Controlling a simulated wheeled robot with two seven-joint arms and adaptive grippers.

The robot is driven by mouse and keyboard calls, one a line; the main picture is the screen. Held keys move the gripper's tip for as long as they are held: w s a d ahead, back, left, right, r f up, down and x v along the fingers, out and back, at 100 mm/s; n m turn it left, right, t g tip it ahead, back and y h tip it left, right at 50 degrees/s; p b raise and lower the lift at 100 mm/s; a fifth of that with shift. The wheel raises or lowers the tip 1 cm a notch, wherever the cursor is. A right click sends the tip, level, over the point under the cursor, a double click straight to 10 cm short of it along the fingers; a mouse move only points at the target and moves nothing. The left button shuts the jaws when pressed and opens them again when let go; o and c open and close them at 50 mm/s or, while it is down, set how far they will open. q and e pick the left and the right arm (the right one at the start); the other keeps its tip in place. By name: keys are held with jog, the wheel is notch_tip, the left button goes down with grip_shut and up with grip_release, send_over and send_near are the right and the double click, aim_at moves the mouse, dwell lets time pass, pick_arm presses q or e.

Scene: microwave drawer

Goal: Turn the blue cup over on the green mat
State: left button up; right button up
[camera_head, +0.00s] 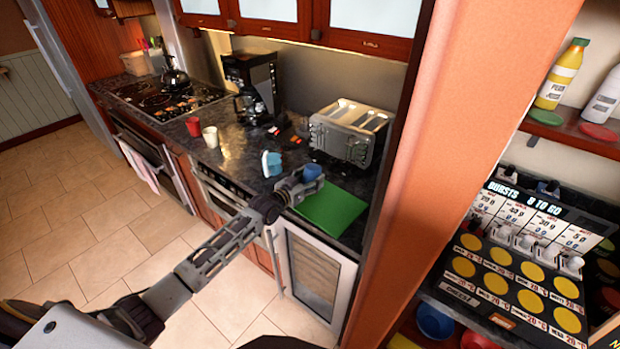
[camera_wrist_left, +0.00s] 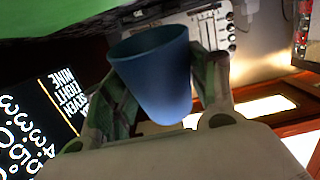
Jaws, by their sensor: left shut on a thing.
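The blue cup (camera_wrist_left: 155,75) is between the fingers of my left gripper (camera_head: 298,187), which is shut on it. In the left wrist view the scene appears upside down; the cup's wide end points to the picture's top, the side where the green mat (camera_wrist_left: 45,15) shows, and its narrow end points away. In the head view the gripper is at the back left edge of the green mat (camera_head: 333,212) and partly hides the cup. I cannot tell whether the cup touches the mat. My right gripper is not in view.
A silver toaster (camera_head: 347,133) stands behind the mat. A light blue and white item (camera_head: 271,163) stands left of the gripper. A red cup (camera_head: 193,126), a white cup (camera_head: 210,137) and a coffee maker (camera_head: 250,88) are farther along the counter. An orange-brown panel (camera_head: 440,160) rises at right.

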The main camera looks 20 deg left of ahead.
pick_arm(q)
jog(key=shift+f+b, duration=1.5)
jog(key=shift+f, duration=0.85)
jog(key=o, duration=1.1)
jog(key=shift+v, duration=6)
jog(key=shift+f, duration=0.1)
